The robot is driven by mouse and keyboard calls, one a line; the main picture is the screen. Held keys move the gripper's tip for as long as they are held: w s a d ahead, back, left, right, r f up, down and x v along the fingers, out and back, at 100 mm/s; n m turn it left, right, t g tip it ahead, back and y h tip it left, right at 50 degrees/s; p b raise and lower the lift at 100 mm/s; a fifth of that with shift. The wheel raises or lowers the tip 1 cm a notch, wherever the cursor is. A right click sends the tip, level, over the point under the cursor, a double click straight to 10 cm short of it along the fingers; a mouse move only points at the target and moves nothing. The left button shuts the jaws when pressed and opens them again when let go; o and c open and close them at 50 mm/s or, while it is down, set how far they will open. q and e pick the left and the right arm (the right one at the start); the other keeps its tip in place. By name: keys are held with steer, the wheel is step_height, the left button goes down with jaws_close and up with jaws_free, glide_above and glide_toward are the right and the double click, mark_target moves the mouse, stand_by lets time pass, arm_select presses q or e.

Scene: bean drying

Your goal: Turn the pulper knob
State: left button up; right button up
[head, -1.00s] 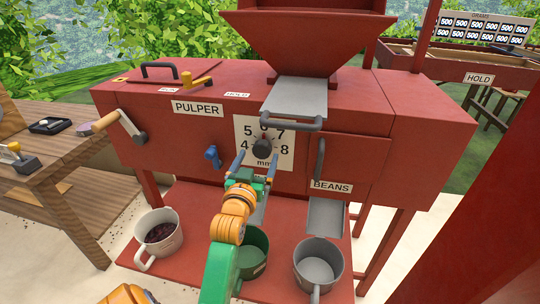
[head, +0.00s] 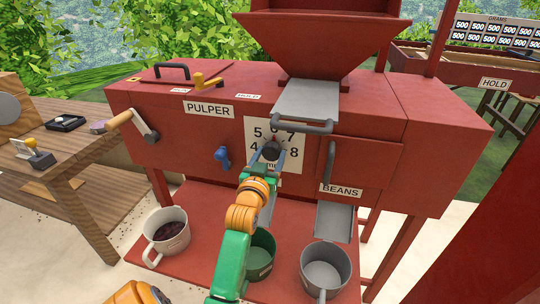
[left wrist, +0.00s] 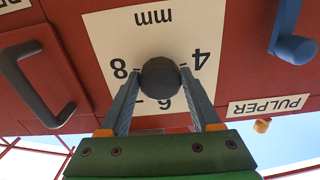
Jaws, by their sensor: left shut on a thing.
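The pulper knob (head: 271,151) is a dark round knob with a red pointer mark. It sits on a white dial plate (head: 286,131) marked 4 to 8 and mm, on the front of the red pulper (head: 180,136). The pointer appears to be near the 6. My left gripper (head: 267,159) is at the knob with a finger on each side, shut on it. In the left wrist view the knob (left wrist: 160,78) shows upside down between the two fingertips. My right gripper does not show; an orange part of my arm is at the bottom edge.
A beans door handle (head: 331,160) is to the right. Several cups stand below, including a white one (head: 167,238) with dark contents.

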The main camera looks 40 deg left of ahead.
arm_select(q)
steer(key=shift+r+m+p, duration=0.2)
steer(key=shift+m+p, duration=0.7)
steer(key=m+p, duration=0.2)
steer(key=shift+m, duration=0.3)
steer(key=shift+a+m+p, duration=0.1)
steer(key=shift+m+p, duration=0.6)
steer(key=shift+m, duration=0.4)
steer(key=shift+f+m+p, duration=0.1)
steer(key=shift+m+p, duration=0.4)
steer(key=shift+m, duration=0.8)
steer(key=o, duration=1.4)
steer(key=shift+f, duration=0.1)
